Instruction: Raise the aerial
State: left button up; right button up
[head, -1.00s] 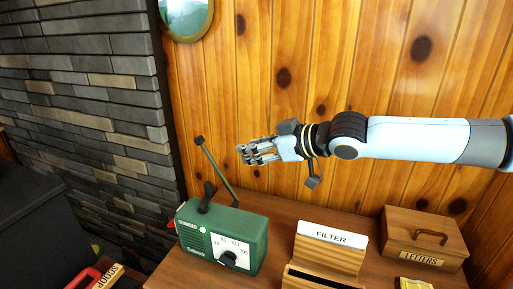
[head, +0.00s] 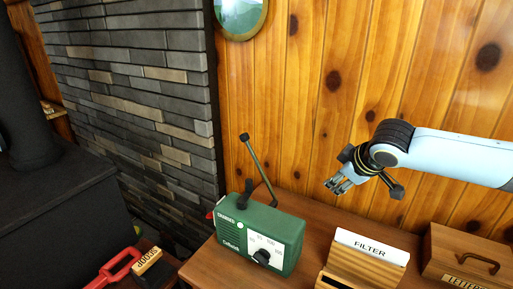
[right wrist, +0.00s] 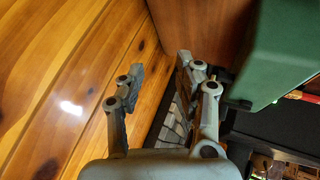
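The green radio (head: 255,237) stands on the wooden desk, with a pale dial and a black knob on its front. Its thin aerial (head: 258,168) rises from the back of the top and leans to the left, ending in a dark tip. My right gripper (head: 335,187) is to the right of the aerial and above the desk, apart from both. In the right wrist view its two fingers (right wrist: 159,68) are spread with nothing between them, and the radio's green side (right wrist: 290,50) shows at the right. My left gripper is not in view.
A wooden FILTER box (head: 368,258) stands right of the radio, and a LETTERS box (head: 470,258) stands farther right. A plank wall (head: 300,110) is behind the desk. A red-handled scoop (head: 115,268) lies at the lower left.

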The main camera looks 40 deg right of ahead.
jog(key=g, duration=0.2)
jog(key=y+p, duration=0.2)
jog(key=y, duration=0.1)
send_near(250, 145)
jog(key=x, duration=1.1)
jog(key=shift+s, duration=0.15)
grip_shut()
